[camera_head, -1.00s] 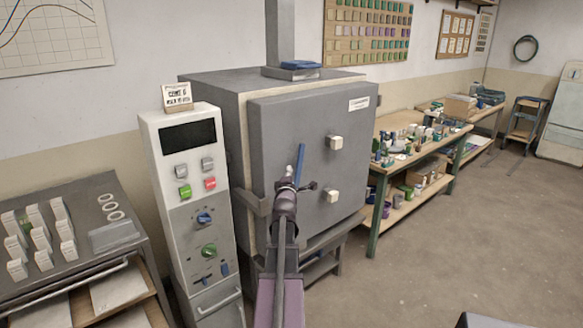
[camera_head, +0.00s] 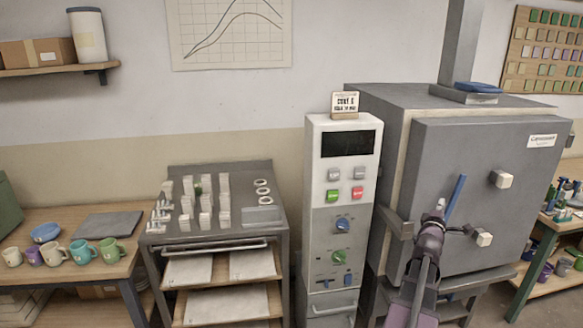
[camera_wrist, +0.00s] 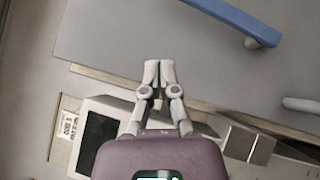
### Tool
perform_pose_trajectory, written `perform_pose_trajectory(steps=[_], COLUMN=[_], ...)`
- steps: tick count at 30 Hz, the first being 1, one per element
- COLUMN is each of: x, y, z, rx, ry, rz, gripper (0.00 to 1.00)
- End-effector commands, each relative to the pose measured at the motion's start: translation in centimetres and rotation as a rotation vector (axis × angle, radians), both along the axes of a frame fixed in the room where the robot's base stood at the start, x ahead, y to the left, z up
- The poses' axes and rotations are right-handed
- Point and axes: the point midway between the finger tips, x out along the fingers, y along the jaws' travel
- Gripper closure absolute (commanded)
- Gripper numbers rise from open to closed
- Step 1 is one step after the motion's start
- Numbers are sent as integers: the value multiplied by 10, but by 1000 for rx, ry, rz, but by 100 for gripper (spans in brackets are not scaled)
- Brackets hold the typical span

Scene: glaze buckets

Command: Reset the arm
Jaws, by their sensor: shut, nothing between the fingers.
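My gripper (camera_wrist: 159,66) is shut and empty, its two pale fingers together in the wrist view. In the head view my arm rises in front of the grey kiln (camera_head: 470,190), with my gripper (camera_head: 440,204) before the kiln door. The door's long blue handle (camera_head: 456,198) is just right of the fingertips in the head view. In the wrist view the blue handle (camera_wrist: 238,20) is at upper right, apart from the fingers. The fingertips are partly small and hard to make out in the head view.
A control panel (camera_head: 338,270) with buttons and knobs stands left of the kiln. Further left are a cart (camera_head: 225,242) with several white pieces and a wooden table (camera_head: 90,276) with mugs. A workbench (camera_head: 556,226) with small containers stands at the right.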

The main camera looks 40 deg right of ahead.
Motion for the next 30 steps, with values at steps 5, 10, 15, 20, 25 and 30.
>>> perform_pose_trajectory(steps=[5,10,15,20,25,30], x=[-1,7,36,83,138,187], y=[-1,3,17,45,86,134], z=[0,-2,-12,-28,-51,-73], rx=[0,16,81,201,366,544], ry=[0,-8,-35,-80,-128,-166], rz=[-1,16,82,184,298,389], gripper=[100,100,100,100,100,100])
